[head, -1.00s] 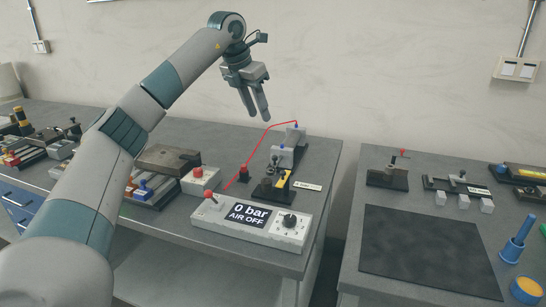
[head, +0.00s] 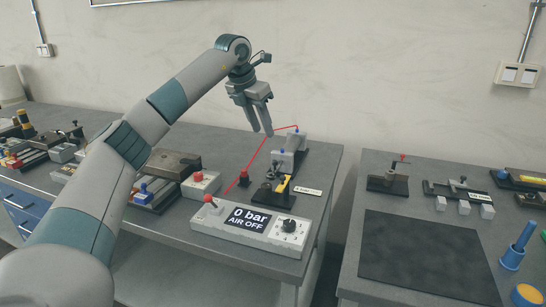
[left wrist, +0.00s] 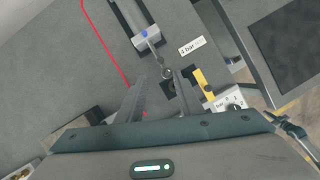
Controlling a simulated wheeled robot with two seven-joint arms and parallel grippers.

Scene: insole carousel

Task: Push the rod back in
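A grey air cylinder (head: 290,146) with blue fittings stands on a black base at the back right of the left bench. It also shows at the top of the left wrist view (left wrist: 128,18). A short rod ends in a round, dark tip (left wrist: 167,74) towards a black stand with a yellow strip (left wrist: 203,80). My right gripper is not in view.
A control box (head: 250,228) reads "0 bar AIR OFF". A red air line (head: 254,160) runs to the cylinder. A red-button box (head: 201,184) and several fixtures stand to the left. A gap separates the right bench, which has a dark mat (head: 425,245).

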